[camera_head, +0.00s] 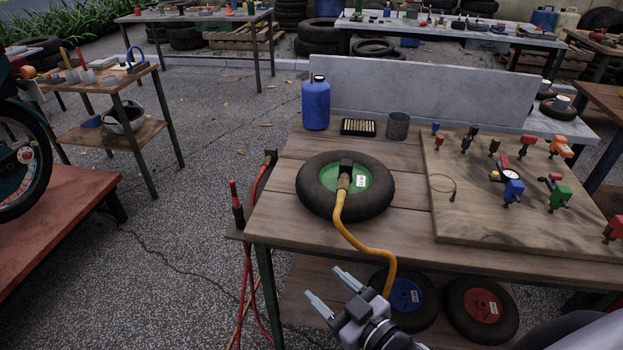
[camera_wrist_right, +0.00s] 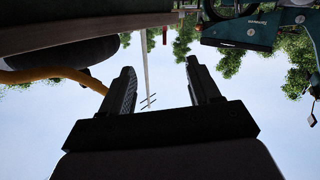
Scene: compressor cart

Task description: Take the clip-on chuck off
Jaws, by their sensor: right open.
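The clip-on chuck (camera_head: 343,182) is brass-coloured. It sits at the hub of a black tyre with a green centre (camera_head: 312,198) lying flat on the wooden bench. A yellow hose (camera_head: 341,224) runs from the chuck over the bench's front edge and down; it also shows at the left of the right wrist view (camera_wrist_right: 45,75). My right gripper (camera_head: 330,289) is open and empty in front of the bench edge, well short of the chuck and left of the hanging hose. It also shows in the wrist view (camera_wrist_right: 160,72), with sky between its fingers. My left gripper is out of view.
A blue bottle (camera_head: 316,104), a black tray (camera_head: 358,127) and a grey cup (camera_head: 397,126) stand behind the tyre. A board (camera_head: 455,220) with several coloured fittings lies at the right. Blue-hub (camera_head: 405,296) and red-hub (camera_head: 482,306) wheels lie below. Red hoses hang at the bench's left end.

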